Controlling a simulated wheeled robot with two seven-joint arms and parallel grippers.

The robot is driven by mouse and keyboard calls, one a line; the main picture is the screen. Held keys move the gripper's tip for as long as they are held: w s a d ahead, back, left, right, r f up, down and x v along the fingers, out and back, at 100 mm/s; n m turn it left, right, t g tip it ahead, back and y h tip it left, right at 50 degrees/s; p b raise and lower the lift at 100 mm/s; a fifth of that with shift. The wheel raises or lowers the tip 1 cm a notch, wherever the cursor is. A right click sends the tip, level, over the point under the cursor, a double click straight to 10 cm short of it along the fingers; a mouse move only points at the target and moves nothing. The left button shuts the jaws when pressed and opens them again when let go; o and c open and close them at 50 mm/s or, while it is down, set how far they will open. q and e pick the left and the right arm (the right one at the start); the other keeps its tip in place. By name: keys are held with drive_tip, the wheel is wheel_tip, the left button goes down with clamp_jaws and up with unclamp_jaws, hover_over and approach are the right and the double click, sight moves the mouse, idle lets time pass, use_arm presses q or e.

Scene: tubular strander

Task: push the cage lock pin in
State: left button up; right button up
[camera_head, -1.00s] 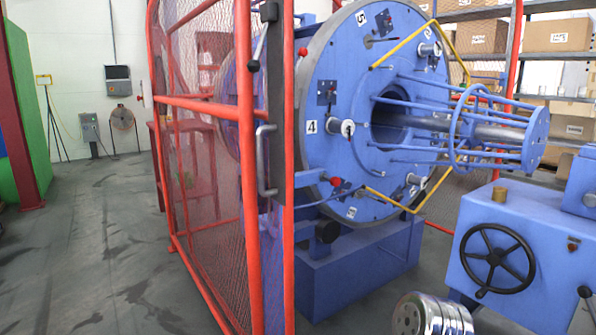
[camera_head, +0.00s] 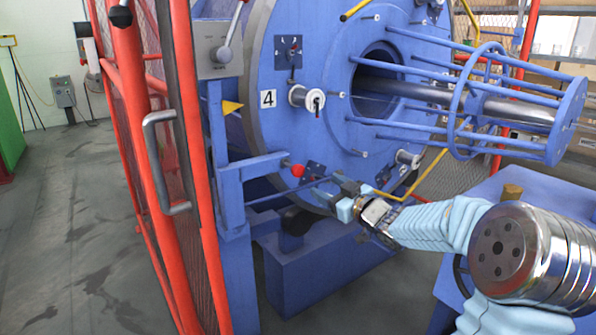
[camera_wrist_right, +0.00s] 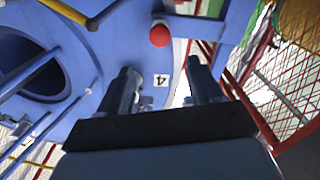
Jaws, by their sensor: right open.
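The cage lock pin appears to be the one with the red ball knob (camera_head: 298,171), at the end of a blue bracket arm beside the lower left rim of the big blue disc (camera_head: 330,120). The red knob also shows in the right wrist view (camera_wrist_right: 160,36), beyond the fingers and roughly between them. My right gripper (camera_head: 345,197) is open and empty, a little right of and below the knob in the head view, apart from it. Its two fingers show in the wrist view (camera_wrist_right: 160,68). How far the pin is in cannot be told. My left gripper is not in view.
A red mesh guard door (camera_head: 170,170) with a grey handle stands left of the disc. A lever box (camera_head: 219,48) is above the bracket. Yellow bent rods and blue bars stick out from the disc's face. A blue machine housing (camera_head: 500,190) stands at the right.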

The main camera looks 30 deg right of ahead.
sight(300, 171)
drive_tip(key=w, duration=0.4)
drive_tip(key=w+p, duration=0.1)
drive_tip(key=w, duration=0.3)
drive_tip(key=w+a, duration=0.1)
drive_tip(key=w, duration=0.4)
drive_tip(key=shift+w+p, duration=0.1)
drive_tip(key=shift+p, duration=0.2)
drive_tip(key=shift+c, duration=0.5)
clamp_jaws()
